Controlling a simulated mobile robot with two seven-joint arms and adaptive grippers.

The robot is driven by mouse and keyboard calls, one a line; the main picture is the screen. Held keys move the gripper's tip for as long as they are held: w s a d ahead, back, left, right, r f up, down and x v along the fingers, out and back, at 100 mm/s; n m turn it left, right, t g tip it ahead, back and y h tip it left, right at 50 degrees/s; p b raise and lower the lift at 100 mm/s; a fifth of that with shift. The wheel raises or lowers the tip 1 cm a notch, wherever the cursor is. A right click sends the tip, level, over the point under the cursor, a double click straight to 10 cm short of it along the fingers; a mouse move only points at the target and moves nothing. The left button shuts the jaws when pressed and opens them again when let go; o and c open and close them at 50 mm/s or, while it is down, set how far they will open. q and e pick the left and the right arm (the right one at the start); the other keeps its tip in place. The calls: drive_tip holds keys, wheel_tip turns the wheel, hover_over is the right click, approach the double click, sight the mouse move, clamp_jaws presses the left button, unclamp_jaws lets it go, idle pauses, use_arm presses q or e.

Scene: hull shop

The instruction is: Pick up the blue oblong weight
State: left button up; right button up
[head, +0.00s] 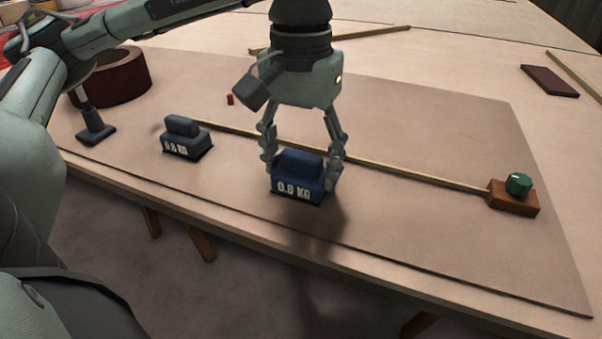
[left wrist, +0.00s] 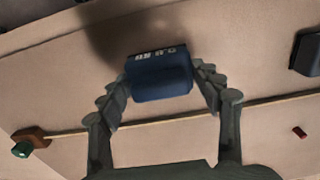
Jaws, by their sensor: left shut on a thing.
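The blue oblong weight (head: 300,172) is marked 0.8 KG and sits between the fingers of my left gripper (head: 303,165). The gripper comes down from above and is shut on it, one finger at each side. A dark shadow lies below and to the right of the weight, and it looks a little above the board. In the left wrist view the blue weight (left wrist: 160,78) is held between both fingertips (left wrist: 160,85). My right gripper is not in view.
A grey weight (head: 184,138) stands to the left. A thin wooden rod (head: 400,172) runs behind the blue weight to a brown block (head: 513,200) with a green knob (head: 518,184). A tape roll (head: 112,78) and small red piece (head: 230,99) lie further back. The board (head: 440,240) is clear at front right.

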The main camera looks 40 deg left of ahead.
sight(300, 156)
use_arm(q)
drive_tip(key=c, duration=0.7)
drive_tip(key=shift+r, duration=0.15)
drive_tip(key=shift+r, duration=0.55)
wheel_tip(300, 156, up, 3)
drive_tip(key=shift+s+r, duration=0.1)
drive_tip(key=shift+s, duration=0.05)
drive_tip(key=s+r, duration=0.2)
drive_tip(key=s, duration=0.1)
drive_tip(key=s+d+r+p, duration=0.1)
drive_tip(key=s+r, duration=0.1)
drive_tip(key=s, duration=0.2)
drive_tip(key=s+r, duration=0.2)
drive_tip(key=s, duration=0.2)
drive_tip(key=shift+s+d+r+p, duration=0.1)
drive_tip(key=shift+d+r+p, duration=0.1)
drive_tip(key=shift+d+p, duration=0.15)
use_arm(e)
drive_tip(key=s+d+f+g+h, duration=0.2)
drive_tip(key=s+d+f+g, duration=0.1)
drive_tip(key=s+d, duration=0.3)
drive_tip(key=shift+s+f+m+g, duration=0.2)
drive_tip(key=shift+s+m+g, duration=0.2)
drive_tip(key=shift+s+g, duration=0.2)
